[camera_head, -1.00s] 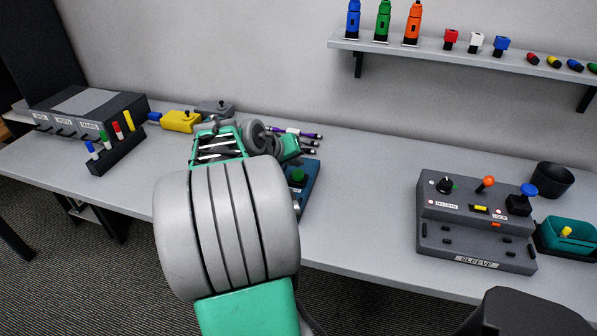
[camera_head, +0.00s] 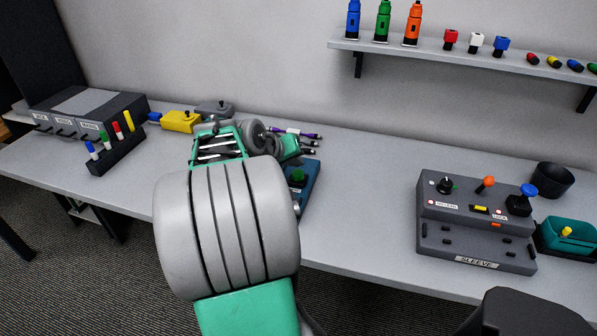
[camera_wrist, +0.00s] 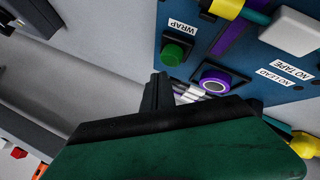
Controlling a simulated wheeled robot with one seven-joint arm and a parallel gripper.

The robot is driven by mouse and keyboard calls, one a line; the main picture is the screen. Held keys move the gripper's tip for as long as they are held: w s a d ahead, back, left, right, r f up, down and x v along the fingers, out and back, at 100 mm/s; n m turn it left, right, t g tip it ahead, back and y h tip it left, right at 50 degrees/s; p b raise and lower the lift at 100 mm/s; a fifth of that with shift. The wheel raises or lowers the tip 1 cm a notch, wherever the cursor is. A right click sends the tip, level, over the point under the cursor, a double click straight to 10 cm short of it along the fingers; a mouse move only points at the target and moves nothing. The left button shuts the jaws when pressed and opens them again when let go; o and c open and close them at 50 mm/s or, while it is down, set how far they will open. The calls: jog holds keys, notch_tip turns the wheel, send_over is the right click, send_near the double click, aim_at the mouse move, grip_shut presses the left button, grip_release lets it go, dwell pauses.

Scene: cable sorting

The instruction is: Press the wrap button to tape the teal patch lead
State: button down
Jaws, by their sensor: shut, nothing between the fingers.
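The blue wrap station (camera_wrist: 225,50) fills the upper right of the wrist view; part of it also shows beyond my arm in the head view (camera_head: 312,185). Its green button (camera_wrist: 174,53) sits on a dark base beside the WRAP label, and the button also shows in the head view (camera_head: 298,175). My gripper (camera_wrist: 157,88) is shut and empty, its dark fingertip just below the button in the wrist picture. I cannot tell whether they touch. A teal lead piece (camera_wrist: 257,18) with a yellow part lies at the station's top edge.
The station has a purple ring (camera_wrist: 213,84), a white block (camera_wrist: 291,33) and NO LEAD and NO TAPE labels. Right on the bench stand the grey SLEEVE machine (camera_head: 475,232) and a teal bin (camera_head: 552,246). The bench between is clear. A wall shelf (camera_head: 460,56) hangs above.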

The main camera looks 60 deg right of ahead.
aim_at(296, 174)
dwell(0.3)
jog(key=shift+f+b, duration=0.3)
jog(key=shift+f, duration=0.15)
jog(key=shift+f+b, duration=0.45)
jog(key=shift+f, duration=0.2)
dwell(0.5)
jog(key=shift+r+p, duration=0.8)
jog(key=shift+r, duration=0.3)
notch_tip(296, 174, up, 6)
jog(key=p, duration=0.4)
